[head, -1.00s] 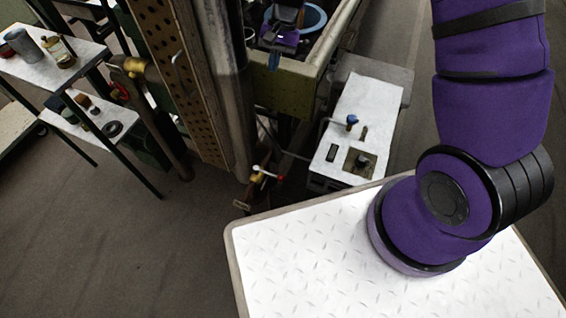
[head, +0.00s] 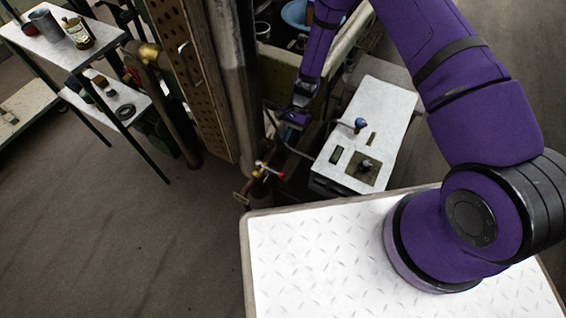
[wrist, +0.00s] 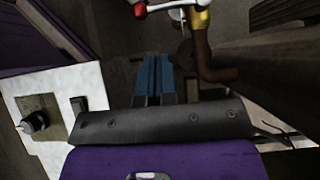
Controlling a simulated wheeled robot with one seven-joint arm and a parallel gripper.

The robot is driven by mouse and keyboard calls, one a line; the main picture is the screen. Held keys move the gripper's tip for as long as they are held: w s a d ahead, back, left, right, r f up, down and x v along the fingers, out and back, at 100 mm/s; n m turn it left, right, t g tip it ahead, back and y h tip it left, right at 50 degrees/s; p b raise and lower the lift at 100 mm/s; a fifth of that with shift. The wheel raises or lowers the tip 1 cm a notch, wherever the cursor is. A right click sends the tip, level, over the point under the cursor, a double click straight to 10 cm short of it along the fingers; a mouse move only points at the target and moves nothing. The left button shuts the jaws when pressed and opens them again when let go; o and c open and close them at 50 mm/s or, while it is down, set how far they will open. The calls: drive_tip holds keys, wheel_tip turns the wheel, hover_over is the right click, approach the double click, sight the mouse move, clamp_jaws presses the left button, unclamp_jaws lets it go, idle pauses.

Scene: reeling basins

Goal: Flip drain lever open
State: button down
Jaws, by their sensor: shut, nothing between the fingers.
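The drain lever (head: 262,170), with a red end and a white part on a yellow brass valve, sits low beside the post's foot in the head view. In the wrist view the lever (wrist: 170,5) shows at the top edge, its red ball at left and yellow body (wrist: 200,18) at right, partly cut off. My gripper (wrist: 154,62) is shut and empty, its bluish fingers pointing toward the lever with a gap between. In the head view my gripper (head: 290,116) hangs above the lever, slightly right; its fingertips are hard to make out.
A white-topped control box (head: 372,118) with a knob and blue-tipped handle stands right of the lever. A perforated metal post (head: 195,85) rises beside it at left. A rack with bottles (head: 48,45) stands farther left. Open floor (head: 130,240) lies in front.

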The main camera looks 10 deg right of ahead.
sight(270, 170)
drive_tip(key=shift+s+f, duration=0.15)
drive_tip(key=shift+f, duration=0.2)
drive_tip(key=shift+s+f, duration=0.1)
drive_tip(key=x, duration=0.9)
drive_tip(key=shift+s+a+f, duration=0.15)
drive_tip(key=shift+a+f, duration=0.05)
drive_tip(key=shift+f, duration=0.05)
